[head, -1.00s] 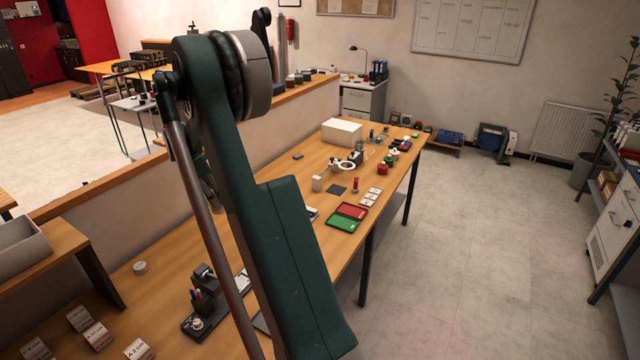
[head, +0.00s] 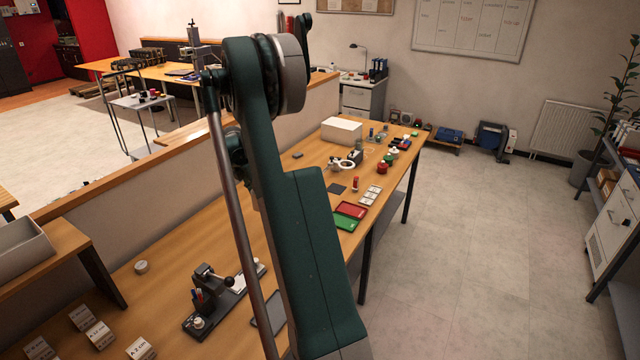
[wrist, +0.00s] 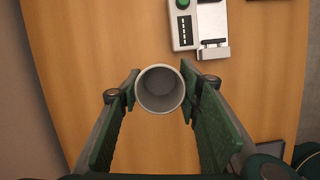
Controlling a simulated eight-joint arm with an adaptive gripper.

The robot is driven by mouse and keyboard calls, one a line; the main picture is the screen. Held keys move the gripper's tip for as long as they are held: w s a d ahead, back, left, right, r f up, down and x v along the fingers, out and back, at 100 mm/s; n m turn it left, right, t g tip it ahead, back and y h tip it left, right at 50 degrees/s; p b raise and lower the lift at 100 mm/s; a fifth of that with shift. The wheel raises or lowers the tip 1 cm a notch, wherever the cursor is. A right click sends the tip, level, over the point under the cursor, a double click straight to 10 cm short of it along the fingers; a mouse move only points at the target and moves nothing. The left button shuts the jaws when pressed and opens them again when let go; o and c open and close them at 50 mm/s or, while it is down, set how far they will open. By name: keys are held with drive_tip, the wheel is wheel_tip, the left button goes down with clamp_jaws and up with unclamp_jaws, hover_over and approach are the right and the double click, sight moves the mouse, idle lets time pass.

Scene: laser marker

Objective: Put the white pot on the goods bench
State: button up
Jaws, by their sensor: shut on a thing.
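The white pot (wrist: 160,88) is in the wrist view, seen from above with its round open mouth up. My gripper (wrist: 159,92) is shut on it, with one green-padded finger on each side. A wooden surface (wrist: 85,40) shows below the pot; how high the pot is above it I cannot tell. In the head view my arm hides the gripper and the pot. No label shows which bench is the goods bench; a long wooden bench (head: 170,255) runs through the middle.
A grey device with a green button (wrist: 198,25) is just beyond the pot. The long bench holds a stamping stand (head: 212,290), red tray (head: 350,210), green tray (head: 343,223) and white box (head: 341,130). A side bench (head: 60,240) carries a grey bin (head: 25,260).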

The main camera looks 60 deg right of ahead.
drive_tip(key=shift+f, duration=0.1)
drive_tip(key=shift+f, duration=3.05)
drive_tip(key=shift+f, duration=1.85)
drive_tip(key=shift+f, duration=0.2)
drive_tip(key=o, duration=0.9)
drive_tip(key=shift+o, duration=0.2)
drive_tip(key=shift+r, duration=0.15)
drive_tip(key=v, duration=1.2)
